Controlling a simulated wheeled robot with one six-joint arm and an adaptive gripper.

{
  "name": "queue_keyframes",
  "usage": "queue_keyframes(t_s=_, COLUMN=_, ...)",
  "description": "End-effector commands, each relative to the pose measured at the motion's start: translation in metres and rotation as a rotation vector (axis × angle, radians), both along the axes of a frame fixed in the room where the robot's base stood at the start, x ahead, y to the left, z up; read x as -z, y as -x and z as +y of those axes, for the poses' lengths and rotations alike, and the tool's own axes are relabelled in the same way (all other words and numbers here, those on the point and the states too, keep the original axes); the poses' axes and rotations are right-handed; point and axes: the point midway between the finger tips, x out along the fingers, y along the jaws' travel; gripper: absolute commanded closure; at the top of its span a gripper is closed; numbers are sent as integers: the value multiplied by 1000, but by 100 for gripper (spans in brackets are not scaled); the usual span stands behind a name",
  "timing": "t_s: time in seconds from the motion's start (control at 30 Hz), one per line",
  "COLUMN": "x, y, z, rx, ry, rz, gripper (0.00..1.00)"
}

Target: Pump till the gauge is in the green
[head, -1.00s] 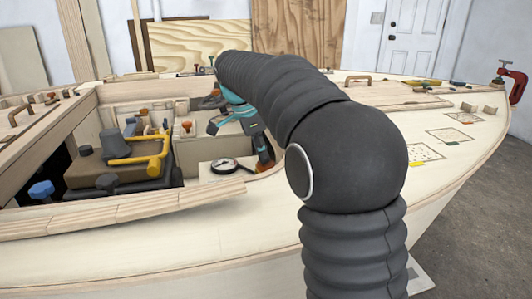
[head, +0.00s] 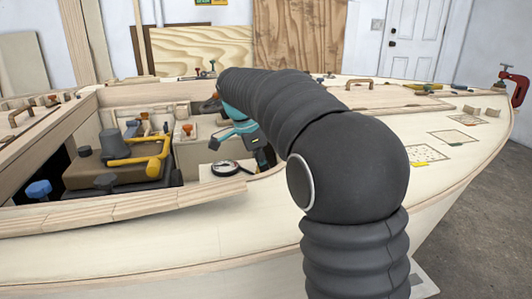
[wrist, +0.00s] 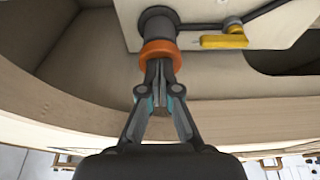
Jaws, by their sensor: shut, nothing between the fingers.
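A round dial-like thing (head: 227,168) with a dark rim and pale face sits on a white panel inside the hull in the head view. It may be the gauge; no needle or green band can be read. My gripper (wrist: 160,82) is shut and empty in the wrist view. Its fingertips are right at an orange collar (wrist: 158,52) on a dark cylinder (wrist: 157,24), which may be the pump handle. I cannot tell whether they touch. In the head view my arm partly covers the gripper, and the orange collar does not clearly show.
A yellow-handled black lever (wrist: 222,41) lies beside the cylinder. A brown box with a yellow pipe (head: 150,160) stands left in the cockpit. The wooden coaming (head: 130,207) edges the opening. Blocks and a red clamp (head: 514,82) are on the right deck.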

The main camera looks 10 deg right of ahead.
Motion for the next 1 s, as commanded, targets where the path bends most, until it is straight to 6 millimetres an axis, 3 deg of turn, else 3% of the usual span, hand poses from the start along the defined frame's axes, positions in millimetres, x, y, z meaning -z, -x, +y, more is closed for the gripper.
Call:
queue_keyframes(t_s=0.17, x=-7, y=0, z=4, rx=-1, ry=-1, rz=5, gripper=100)
queue_keyframes(t_s=0.7, x=-100, y=0, z=30, rx=-1, ry=-1, rz=-2, gripper=100)
queue_keyframes(t_s=1.0, x=-115, y=1, z=35, rx=0, ry=0, rz=0, gripper=100)
